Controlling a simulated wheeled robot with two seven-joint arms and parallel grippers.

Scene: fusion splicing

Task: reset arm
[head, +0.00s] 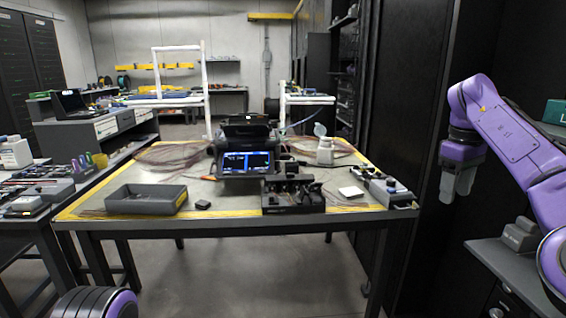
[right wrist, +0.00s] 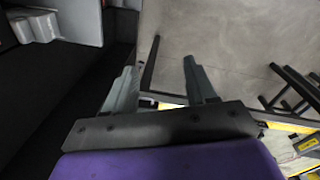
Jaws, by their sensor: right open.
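My right arm is purple and comes in from the right in the head view. Its grey gripper (head: 457,184) hangs pointing down, right of the table and apart from it. In the right wrist view the two grey fingers of the right gripper (right wrist: 160,85) stand wide apart with nothing between them, above bare floor and a table edge. Of my left arm only a rounded purple link shows at the bottom left of the head view. The left gripper is out of view.
The work table (head: 240,230) holds a fusion splicer (head: 246,158) with a lit screen, a grey tray (head: 146,199), a black fixture (head: 292,196) and a white bottle (head: 324,150). A dark cabinet stands behind my right arm. A grey side surface (head: 500,262) lies below it.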

